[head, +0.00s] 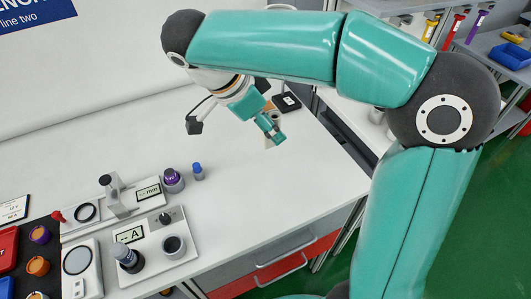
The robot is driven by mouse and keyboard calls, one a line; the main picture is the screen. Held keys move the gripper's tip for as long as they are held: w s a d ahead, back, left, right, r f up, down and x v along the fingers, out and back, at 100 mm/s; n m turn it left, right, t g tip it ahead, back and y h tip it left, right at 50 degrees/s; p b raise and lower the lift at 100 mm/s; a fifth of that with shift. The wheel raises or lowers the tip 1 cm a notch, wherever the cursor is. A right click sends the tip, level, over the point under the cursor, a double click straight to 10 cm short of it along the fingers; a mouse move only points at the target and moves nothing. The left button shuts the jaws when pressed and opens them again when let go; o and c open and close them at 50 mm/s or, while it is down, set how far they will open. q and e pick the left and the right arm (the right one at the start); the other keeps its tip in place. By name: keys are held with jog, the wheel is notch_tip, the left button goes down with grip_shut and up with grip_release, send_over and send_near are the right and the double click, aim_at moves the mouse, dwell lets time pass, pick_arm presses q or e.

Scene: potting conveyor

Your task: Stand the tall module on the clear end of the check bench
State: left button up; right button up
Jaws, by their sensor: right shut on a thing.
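My right gripper (271,130) hangs from the arm that comes in from the right, over the far right part of the white check bench (255,205). It is shut on a pale upright thing (274,116), probably the tall module. The fingers cover much of it, and only a pale part above and a small part below show. Its base is at or close above the bench top; I cannot tell if it touches. My left gripper is not in view.
A black box (286,102) sits behind the gripper. A purple-topped part (172,180) and a small blue-capped part (197,171) stand left of it. A meter unit (157,245) and other instruments fill the front left. The bench's middle and right front are clear.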

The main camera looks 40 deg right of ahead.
jog(key=shift+w+f, duration=0.1)
jog(key=shift+f, duration=0.2)
jog(key=f, duration=1.8)
jog(key=shift+s+d+f+p, duration=0.15)
jog(key=shift+s+f+p, duration=0.05)
jog(key=shift+f+p, duration=0.1)
jog(key=shift+f, duration=0.35)
jog(key=shift+f, duration=0.1)
jog(key=o, duration=1.2)
